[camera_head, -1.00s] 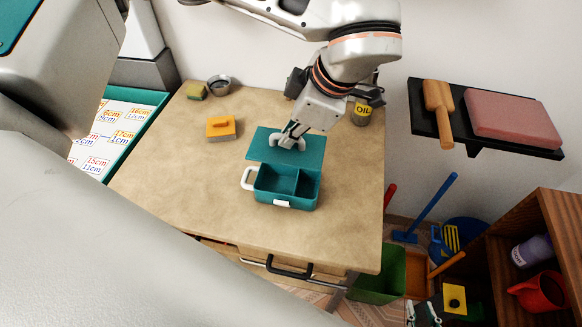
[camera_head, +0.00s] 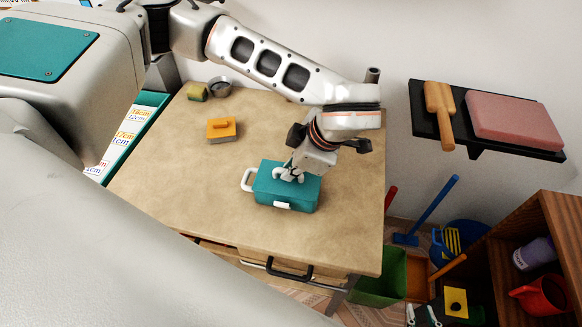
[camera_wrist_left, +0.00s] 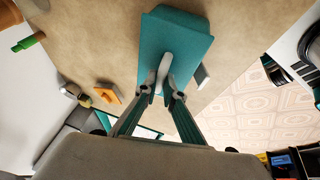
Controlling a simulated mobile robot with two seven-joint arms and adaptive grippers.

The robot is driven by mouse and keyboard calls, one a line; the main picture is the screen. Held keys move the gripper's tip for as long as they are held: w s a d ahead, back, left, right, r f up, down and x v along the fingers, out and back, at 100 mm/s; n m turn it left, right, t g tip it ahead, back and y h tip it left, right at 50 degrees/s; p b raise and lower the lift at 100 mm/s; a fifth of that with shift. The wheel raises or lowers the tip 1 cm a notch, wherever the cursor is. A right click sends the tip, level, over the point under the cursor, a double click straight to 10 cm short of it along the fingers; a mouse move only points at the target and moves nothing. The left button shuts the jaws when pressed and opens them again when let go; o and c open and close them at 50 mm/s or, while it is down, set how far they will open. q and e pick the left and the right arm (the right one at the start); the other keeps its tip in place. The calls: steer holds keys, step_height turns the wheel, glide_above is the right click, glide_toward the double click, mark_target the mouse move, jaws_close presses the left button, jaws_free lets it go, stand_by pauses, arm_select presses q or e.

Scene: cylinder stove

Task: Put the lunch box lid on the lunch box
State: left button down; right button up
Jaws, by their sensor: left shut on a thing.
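The teal lunch box lid (camera_head: 270,181) lies over the teal lunch box (camera_head: 264,200) and covers its compartments. Whether it is fully seated cannot be told. The box has a white side handle (camera_head: 247,180) and a white front latch (camera_head: 282,206). My left gripper (camera_head: 291,173) is above the lid, shut on its white handle. The left wrist view shows the lid (camera_wrist_left: 175,40) and its pale handle (camera_wrist_left: 165,70) between the fingers.
The box stands on a tan table (camera_head: 180,185). An orange-topped block (camera_head: 221,129), a metal bowl (camera_head: 219,86) and a sponge (camera_head: 197,92) are farther back and left. A black wall shelf (camera_head: 480,144) and a wooden shelf unit (camera_head: 500,245) stand right. The table's left side is clear.

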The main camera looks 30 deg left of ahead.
arm_select(q)
steer(key=c, duration=2.6)
jaws_free()
steer(key=shift+f, duration=0.15)
steer(key=o, duration=0.4)
steer(key=shift+o, duration=0.2)
steer(key=v, duration=1.2)
steer(key=shift+r, duration=0.25)
steer(key=shift+s, duration=0.1)
